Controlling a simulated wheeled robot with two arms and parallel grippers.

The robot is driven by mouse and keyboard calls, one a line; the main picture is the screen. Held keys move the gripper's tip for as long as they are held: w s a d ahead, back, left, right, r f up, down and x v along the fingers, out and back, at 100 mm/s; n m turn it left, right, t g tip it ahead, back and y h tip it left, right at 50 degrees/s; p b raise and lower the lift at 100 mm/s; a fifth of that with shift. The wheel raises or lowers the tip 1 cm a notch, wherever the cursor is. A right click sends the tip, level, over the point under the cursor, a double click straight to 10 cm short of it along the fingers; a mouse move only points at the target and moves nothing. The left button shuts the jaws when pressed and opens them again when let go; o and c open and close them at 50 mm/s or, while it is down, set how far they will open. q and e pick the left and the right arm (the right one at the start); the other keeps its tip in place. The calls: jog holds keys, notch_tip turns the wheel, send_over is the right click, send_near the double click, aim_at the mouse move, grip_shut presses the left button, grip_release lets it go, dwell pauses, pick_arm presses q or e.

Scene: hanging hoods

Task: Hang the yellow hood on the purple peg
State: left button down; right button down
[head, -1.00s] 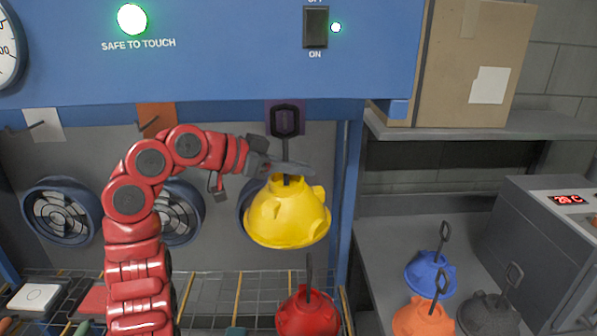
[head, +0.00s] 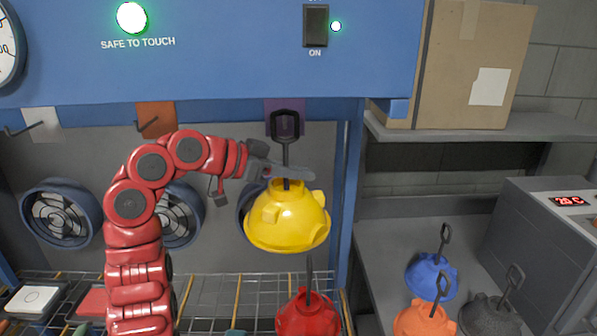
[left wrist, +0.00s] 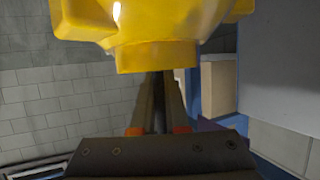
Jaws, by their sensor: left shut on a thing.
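My left gripper (head: 293,172) is shut on the dark stem of the yellow hood (head: 288,222). The hood hangs upright below the jaws, clear of the rack. The stem's open loop (head: 285,112) stands in front of the purple plate (head: 272,103) on the blue beam. The purple peg itself is hidden behind the loop, so I cannot tell whether the loop is around it. In the left wrist view the yellow hood (left wrist: 155,57) fills the top, beyond the fingers (left wrist: 160,105). My right gripper is not in view.
A red hood (head: 308,316) stands below the yellow one. White (head: 46,124) and orange (head: 157,116) peg plates are to the left. Blue (head: 430,277), orange (head: 424,320) and dark grey (head: 488,316) hoods stand at right. A cardboard box (head: 465,70) sits on the shelf.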

pick_arm(q)
jog(key=shift+f+b, duration=0.45)
jog(key=shift+f, duration=0.2)
jog(key=c, duration=0.8)
grip_release()
jog(key=shift+c, duration=0.2)
